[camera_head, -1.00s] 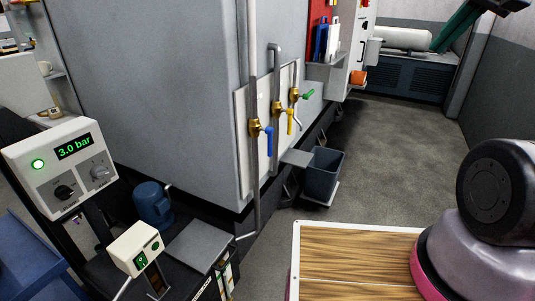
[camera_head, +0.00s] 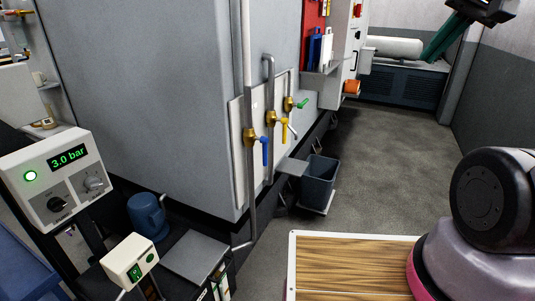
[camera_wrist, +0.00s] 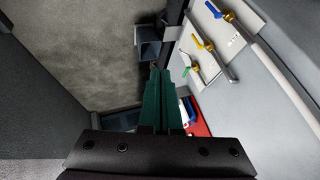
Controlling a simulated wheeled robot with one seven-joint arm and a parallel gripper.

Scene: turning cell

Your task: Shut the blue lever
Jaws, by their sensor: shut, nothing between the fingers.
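The blue lever (camera_head: 265,150) hangs straight down from a brass valve (camera_head: 250,140) on a vertical pipe, the nearest of three valves on a pale panel. In the wrist view the blue lever (camera_wrist: 213,9) is at the top edge, partly cut off. My gripper (camera_head: 432,54) is at the upper right of the head view, well to the right of the valves and apart from them. Its green fingers (camera_wrist: 160,78) are together with nothing between them in the wrist view.
A yellow lever (camera_head: 284,128) hangs down and a green lever (camera_head: 301,104) sticks out sideways, both close beyond the blue one. Grey pipes run past the valves. A bin (camera_head: 319,180) stands below. A pressure box (camera_head: 55,178) is at left. Open floor (camera_head: 390,170) lies right.

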